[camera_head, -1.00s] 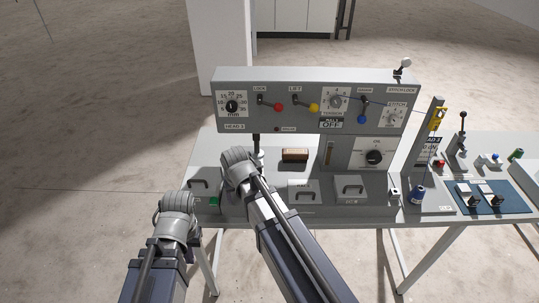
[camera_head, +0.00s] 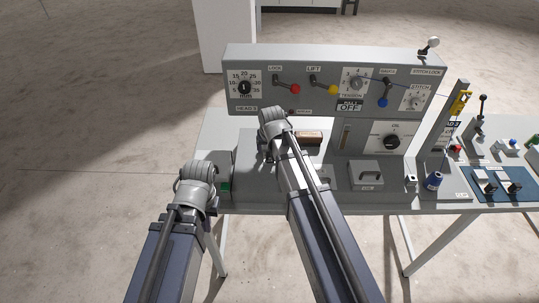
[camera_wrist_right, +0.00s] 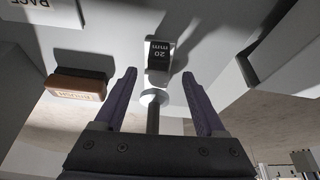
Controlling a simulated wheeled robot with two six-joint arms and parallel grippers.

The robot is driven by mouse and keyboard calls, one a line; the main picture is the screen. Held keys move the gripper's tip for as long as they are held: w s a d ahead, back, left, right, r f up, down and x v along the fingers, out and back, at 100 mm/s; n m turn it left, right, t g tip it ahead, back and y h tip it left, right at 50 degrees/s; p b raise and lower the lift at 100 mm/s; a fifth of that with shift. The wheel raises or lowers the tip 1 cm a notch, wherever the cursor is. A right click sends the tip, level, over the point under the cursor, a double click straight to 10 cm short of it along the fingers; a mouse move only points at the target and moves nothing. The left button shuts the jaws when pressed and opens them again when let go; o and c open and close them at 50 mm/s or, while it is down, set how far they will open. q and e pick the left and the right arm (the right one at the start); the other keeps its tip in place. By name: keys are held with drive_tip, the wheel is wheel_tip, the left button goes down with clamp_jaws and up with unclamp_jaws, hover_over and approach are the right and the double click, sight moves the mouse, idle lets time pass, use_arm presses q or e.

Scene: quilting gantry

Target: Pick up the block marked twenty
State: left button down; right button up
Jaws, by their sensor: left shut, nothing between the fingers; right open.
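The block marked 20 mm (camera_wrist_right: 160,60) shows in the right wrist view as a pale block with a dark face, its lettering upside down. It is just beyond my open right gripper (camera_wrist_right: 158,76), in line with the gap between its purple fingers. Nothing is gripped there. In the head view I cannot make out the block; my right arm covers part of the machine bed. My left gripper (camera_head: 209,189) is low at the bed's left edge, shut and empty, its fingers mostly hidden by the arm.
A round-ended post (camera_wrist_right: 152,98) shows between the right fingers. A brown brush-like block (camera_head: 309,138) lies on the bed, and also shows left of the fingers (camera_wrist_right: 76,86). The control panel (camera_head: 300,108) overhangs the bed.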

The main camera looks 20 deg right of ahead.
drive_tip(key=shift+b+x, duration=2.45)
drive_tip(key=shift+x, duration=0.15)
drive_tip(key=shift+d, duration=0.15)
drive_tip(key=shift+r, duration=0.1)
drive_tip(key=shift+c, duration=0.4)
clamp_jaws()
